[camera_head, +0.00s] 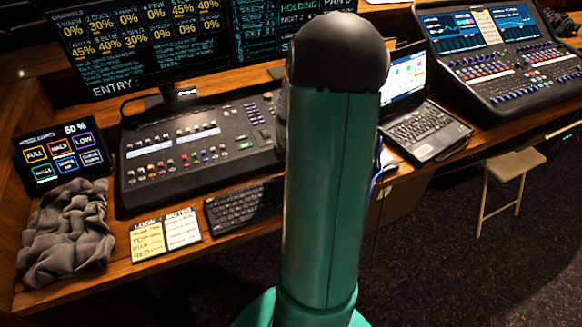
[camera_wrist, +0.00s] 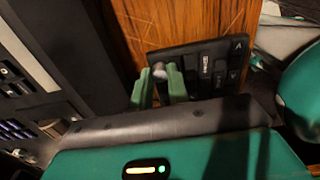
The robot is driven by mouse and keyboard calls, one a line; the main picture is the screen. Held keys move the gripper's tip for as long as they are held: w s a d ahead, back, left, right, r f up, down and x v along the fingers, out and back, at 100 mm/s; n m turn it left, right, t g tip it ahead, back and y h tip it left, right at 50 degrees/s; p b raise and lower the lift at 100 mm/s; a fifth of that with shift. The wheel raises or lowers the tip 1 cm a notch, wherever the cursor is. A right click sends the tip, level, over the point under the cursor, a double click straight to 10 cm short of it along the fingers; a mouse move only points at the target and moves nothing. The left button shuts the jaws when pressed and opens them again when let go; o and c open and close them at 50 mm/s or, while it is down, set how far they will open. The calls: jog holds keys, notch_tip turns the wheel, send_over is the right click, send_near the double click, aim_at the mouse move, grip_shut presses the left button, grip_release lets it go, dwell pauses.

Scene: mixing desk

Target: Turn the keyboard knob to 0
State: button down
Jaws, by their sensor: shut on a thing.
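The black keyboard (camera_head: 238,203) lies at the desk's front edge, left of my arm in the head view. In the wrist view the keyboard (camera_wrist: 208,62) shows its end with a few keys. A small pale round knob (camera_wrist: 159,71) sits at that end. My gripper (camera_wrist: 159,84) has its two green fingers on either side of the knob, shut on it. The knob's pointer or value cannot be read. In the head view my green arm hides the knob and my gripper.
A mixing console (camera_head: 195,150) stands behind the keyboard, with monitors (camera_head: 140,40) at the back. Note cards (camera_head: 165,235) and a crumpled grey cloth (camera_head: 65,230) lie to the left. A laptop (camera_head: 425,130) and a second console (camera_head: 500,60) are on the right.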

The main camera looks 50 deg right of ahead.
jog(key=c, duration=1.3)
grip_release()
notch_tip(320, 180, up, 14)
jog(key=shift+f, duration=0.1)
